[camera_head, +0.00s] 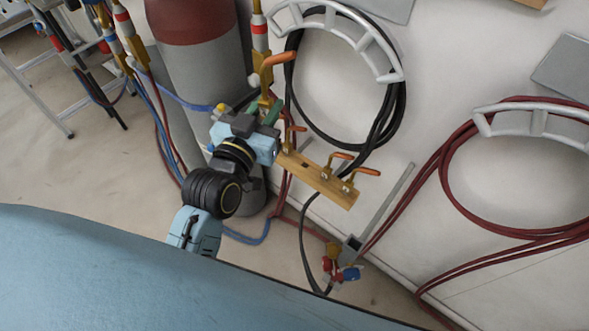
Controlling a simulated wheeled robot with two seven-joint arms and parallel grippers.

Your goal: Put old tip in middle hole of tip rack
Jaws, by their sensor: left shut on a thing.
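The wooden tip rack (325,188) is a narrow tan bar right of my left gripper. Copper-orange bent tips stand in it: one (291,132) near its left end and two (357,176) toward its right end. A dark empty hole (304,164) shows between them, near the middle. My left gripper (264,110) is shut on a tip with a brass base and a bent copper tube (276,62), seemingly the old tip. It holds this tip upright, beyond the rack's left end in the picture. The fingers partly hide the tip's base. My right gripper is not in view.
A grey gas cylinder (198,72) with a dark red top stands behind my left arm. A brass torch (260,32) hangs just above the held tip. Black hose (400,105) and red hoses (445,190) hang on wall brackets. Coloured valves (335,262) sit below the rack.

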